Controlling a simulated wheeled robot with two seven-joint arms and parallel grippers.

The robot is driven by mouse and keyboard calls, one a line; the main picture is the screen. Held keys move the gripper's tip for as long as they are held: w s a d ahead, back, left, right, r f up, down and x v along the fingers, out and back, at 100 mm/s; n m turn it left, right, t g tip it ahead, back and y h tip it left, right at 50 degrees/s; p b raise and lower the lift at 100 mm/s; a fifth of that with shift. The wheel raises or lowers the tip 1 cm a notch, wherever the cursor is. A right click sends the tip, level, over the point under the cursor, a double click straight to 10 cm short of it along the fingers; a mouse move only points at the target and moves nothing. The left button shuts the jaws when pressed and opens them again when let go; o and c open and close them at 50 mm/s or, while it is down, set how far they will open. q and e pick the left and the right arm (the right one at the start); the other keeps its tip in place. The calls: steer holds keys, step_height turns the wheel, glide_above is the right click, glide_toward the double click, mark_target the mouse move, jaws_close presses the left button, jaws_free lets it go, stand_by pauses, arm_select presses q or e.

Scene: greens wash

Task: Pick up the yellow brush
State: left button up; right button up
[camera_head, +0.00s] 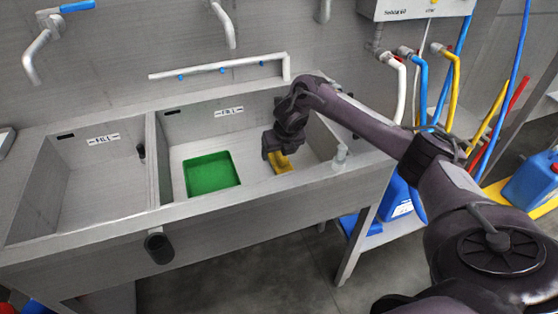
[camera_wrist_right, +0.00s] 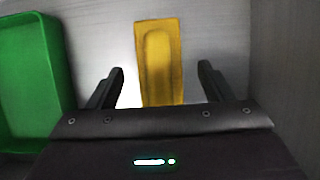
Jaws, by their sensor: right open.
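The yellow brush (camera_head: 281,166) lies on the floor of the right sink basin. In the right wrist view the brush (camera_wrist_right: 160,60) runs lengthwise away from the gripper, its near end between the two fingers in the picture. My right gripper (camera_head: 271,152) reaches down into the basin at the brush and hides part of it. In the wrist view the right gripper's fingers (camera_wrist_right: 161,80) are spread, with a gap on both sides of the brush. My left gripper is not in view.
A green tray (camera_head: 212,187) sits in the same basin, left of the brush; it also shows in the wrist view (camera_wrist_right: 62,75). The left basin (camera_head: 100,183) looks empty. The sink's front rim and right wall (camera_wrist_right: 290,70) bound the space. Faucets hang above.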

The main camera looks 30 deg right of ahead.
steer(key=shift+x, duration=1.95)
steer(key=c, duration=1.2)
steer(key=shift+r, duration=0.1)
